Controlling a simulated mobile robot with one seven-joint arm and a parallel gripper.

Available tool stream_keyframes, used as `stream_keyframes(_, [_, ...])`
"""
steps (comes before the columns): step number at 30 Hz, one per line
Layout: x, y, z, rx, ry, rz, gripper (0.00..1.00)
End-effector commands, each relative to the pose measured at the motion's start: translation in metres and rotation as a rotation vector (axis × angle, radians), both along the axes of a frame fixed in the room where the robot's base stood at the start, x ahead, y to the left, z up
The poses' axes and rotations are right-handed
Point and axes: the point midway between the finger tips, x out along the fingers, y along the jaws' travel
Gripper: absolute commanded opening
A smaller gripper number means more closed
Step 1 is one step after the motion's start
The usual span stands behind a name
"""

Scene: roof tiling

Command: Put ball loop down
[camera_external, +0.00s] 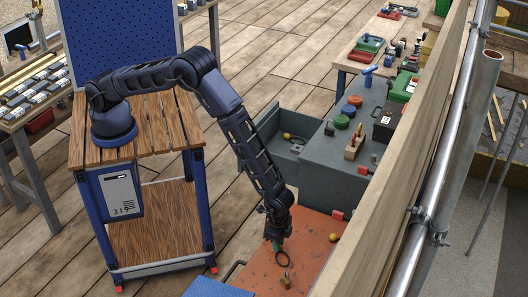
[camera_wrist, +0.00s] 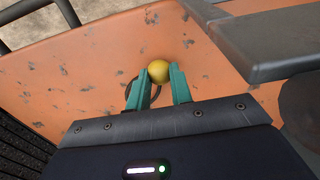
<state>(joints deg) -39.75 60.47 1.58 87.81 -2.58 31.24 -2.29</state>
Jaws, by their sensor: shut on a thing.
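The ball loop shows in the wrist view as a yellow ball (camera_wrist: 159,72) at my fingertips, with part of a dark loop beside the left finger. My gripper (camera_wrist: 160,82) has green fingers closed on the ball loop. In the external view my gripper (camera_external: 277,246) points down over an orange surface (camera_external: 310,225). The dark loop (camera_external: 282,260) shows just below the fingertips there; the ball in the grip is hidden. I cannot tell whether the loop touches the surface.
Another yellow ball (camera_external: 333,238) lies right of my gripper, and a small brass-coloured piece (camera_external: 286,281) lies in front. A grey chest (camera_external: 325,160) with an open drawer (camera_external: 282,150) stands behind. A wooden board (camera_external: 420,130) and metal pipes bound the right side. Orange surface around the gripper is mostly clear.

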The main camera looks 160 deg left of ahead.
Motion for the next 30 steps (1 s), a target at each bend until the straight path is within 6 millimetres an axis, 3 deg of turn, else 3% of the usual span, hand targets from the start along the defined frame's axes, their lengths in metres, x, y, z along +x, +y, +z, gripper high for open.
stream_keyframes(6, [0.000,0.000,-0.003,-0.001,0.001,0.000,0.01])
stream_keyframes(7, [0.000,0.000,-0.003,-0.001,0.001,0.000,0.24])
stream_keyframes(10, [0.000,0.000,-0.002,0.000,0.000,0.000,0.43])
stream_keyframes(22, [0.000,0.000,0.004,0.001,-0.001,0.000,0.43])
stream_keyframes(30, [0.001,0.000,0.047,0.002,-0.002,-0.001,0.43])
